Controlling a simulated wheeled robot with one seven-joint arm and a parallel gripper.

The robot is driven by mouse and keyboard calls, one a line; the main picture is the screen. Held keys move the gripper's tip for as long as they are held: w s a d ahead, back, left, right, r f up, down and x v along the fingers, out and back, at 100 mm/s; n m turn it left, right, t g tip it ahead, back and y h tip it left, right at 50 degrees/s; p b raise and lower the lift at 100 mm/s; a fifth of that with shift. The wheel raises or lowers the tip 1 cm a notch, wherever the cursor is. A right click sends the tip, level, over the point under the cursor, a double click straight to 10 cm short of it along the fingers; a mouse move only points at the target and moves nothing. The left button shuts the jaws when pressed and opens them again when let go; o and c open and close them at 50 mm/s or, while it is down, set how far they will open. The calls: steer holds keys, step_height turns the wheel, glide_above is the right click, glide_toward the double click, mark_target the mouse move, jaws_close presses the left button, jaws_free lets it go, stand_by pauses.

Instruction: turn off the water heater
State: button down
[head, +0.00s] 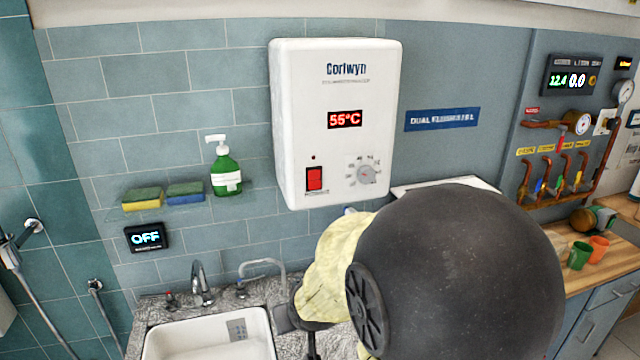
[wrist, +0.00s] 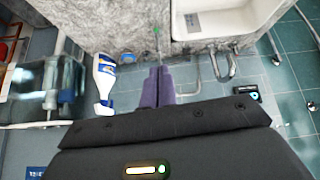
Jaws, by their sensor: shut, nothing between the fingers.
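The water heater (head: 338,90) is a white wall box in the head view, with a red display (head: 344,119) reading 55°C. My gripper (wrist: 160,72) shows in the wrist view as two purple fingers pressed together, empty, over the counter and sink area. My arm covers the area below the heater in the head view. I cannot make out the heater in the wrist view.
A green soap bottle (head: 226,168) and two sponges (head: 142,199) sit left of the heater, above a black sign (head: 146,237) reading OFF. A sink (head: 208,338) and taps are below. A white-and-blue bottle (wrist: 104,76) stands near my fingers. Copper pipes (head: 560,165) are right.

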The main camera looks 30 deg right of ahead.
steer(key=w+d+r+t+h+p, duration=0.1)
steer(key=d+r+t, duration=0.3)
steer(key=r, duration=0.5)
steer(key=w+d+r+m+t+h+p, duration=0.1)
steer(key=w+d+r+t+p, duration=0.1)
steer(key=d+r+t, duration=0.2)
steer(key=d+r, duration=0.3)
steer(key=r, duration=0.3)
steer(key=shift+r+t+p, duration=0.2)
steer(key=shift+t+p, duration=0.15)
steer(key=shift+t, duration=0.05)
steer(key=shift+w, duration=0.1)
steer(key=p, duration=0.5)
glide_toward(317, 185)
steer(key=p+x, duration=0.4)
steer(key=x, duration=0.2)
steer(key=shift+w, duration=0.4)
steer(key=shift+w+f, duration=0.1)
